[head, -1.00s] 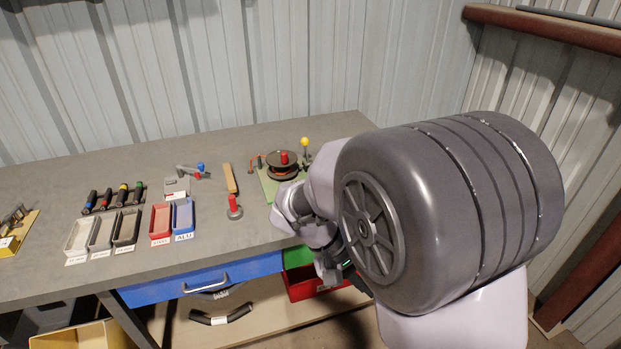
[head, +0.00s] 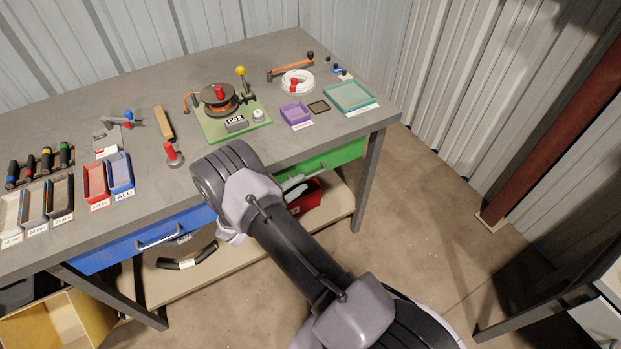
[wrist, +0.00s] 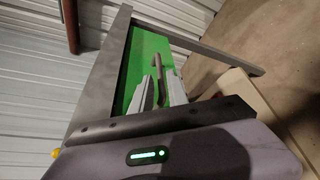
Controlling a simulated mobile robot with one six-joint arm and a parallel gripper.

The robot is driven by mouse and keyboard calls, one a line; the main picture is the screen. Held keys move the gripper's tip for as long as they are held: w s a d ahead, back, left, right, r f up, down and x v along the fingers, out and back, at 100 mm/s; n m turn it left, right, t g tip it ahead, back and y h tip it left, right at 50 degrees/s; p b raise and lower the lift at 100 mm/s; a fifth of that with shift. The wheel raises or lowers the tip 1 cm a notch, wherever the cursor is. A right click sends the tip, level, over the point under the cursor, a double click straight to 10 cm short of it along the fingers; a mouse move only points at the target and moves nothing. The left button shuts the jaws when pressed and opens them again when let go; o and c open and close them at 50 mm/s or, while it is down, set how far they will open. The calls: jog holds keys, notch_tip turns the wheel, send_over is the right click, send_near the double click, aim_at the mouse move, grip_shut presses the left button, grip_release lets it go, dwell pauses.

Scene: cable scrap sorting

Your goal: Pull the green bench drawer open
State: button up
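The green bench drawer (head: 345,153) is under the right part of the bench, its front looking flush with the frame. Its grey bar handle (head: 317,172) is partly hidden by my gripper (head: 294,182) in the head view. In the wrist view the green drawer front (wrist: 152,58) is ahead, with the handle (wrist: 157,68) running roughly upright in the picture. My gripper (wrist: 160,88) is open, one finger on each side of the handle in the picture. I cannot tell how deep the handle sits between the fingers; no contact is clear.
The blue drawer (head: 130,242) is left of my arm. A red bin (head: 307,197) sits on the lower shelf (head: 340,203) below the green drawer. A bench leg (head: 369,180) stands at the right. The floor (head: 430,230) in front and to the right is clear.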

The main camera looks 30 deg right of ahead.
aim_at(308, 178)
jog(key=b+x, duration=0.1)
jog(key=x, duration=0.5)
grip_shut()
dwell(1.3)
